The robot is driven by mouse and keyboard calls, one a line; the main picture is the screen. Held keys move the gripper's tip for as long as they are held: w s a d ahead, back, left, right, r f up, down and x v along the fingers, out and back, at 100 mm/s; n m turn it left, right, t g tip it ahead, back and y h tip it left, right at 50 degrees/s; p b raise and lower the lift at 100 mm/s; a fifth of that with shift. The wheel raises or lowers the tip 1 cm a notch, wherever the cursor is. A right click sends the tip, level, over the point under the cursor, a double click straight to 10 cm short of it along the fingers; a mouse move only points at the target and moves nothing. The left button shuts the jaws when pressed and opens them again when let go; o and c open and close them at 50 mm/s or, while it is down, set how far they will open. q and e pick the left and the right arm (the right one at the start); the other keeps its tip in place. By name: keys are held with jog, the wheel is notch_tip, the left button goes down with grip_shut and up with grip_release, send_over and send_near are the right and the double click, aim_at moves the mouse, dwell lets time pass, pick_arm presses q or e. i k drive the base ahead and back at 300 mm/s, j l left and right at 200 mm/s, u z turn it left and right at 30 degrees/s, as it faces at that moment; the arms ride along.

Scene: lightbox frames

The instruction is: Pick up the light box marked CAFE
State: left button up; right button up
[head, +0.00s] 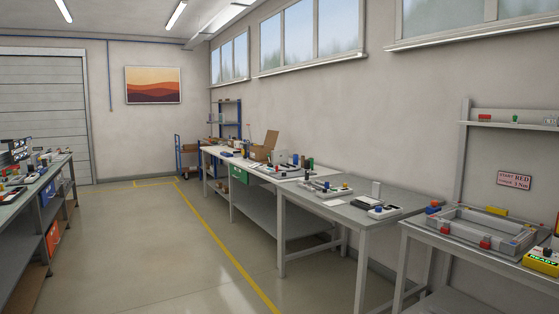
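I cannot make out a light box marked CAFE in the head view. Small dark panels with light markings (19,146) stand at the far end of the left workbench (46,177), cut by the left picture edge. Their lettering is too small to read. Neither of my grippers is in view.
A row of workbenches (408,203) runs along the right wall, with small devices and an open cardboard box (264,151). A grey frame fixture (479,233) sits at the right. A blue trolley (188,158) stands at the back. The floor (165,245) between benches is clear.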

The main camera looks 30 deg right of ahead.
aim_at(278, 157)
jog(key=i, duration=3.2)
jog(key=i+z, duration=0.15)
jog(key=i, duration=0.55)
jog(key=i+j+z, duration=0.1)
jog(key=i, duration=0.6)
jog(key=i+l+z, duration=0.1)
jog(key=i+z, duration=0.4)
jog(key=i, duration=0.25)
jog(key=i+j+z, duration=0.2)
jog(key=i+z, duration=0.25)
jog(key=i, duration=0.3)
jog(key=i+z, duration=0.2)
jog(key=i, duration=0.35)
jog(key=i+j+z, duration=0.25)
jog(key=i, duration=0.3)
jog(key=i+j+z, duration=0.2)
jog(key=i, duration=0.3)
jog(key=i+j+z, duration=0.25)
jog(key=i+z, duration=0.15)
jog(key=i+j+z, duration=0.4)
jog(key=i, duration=0.2)
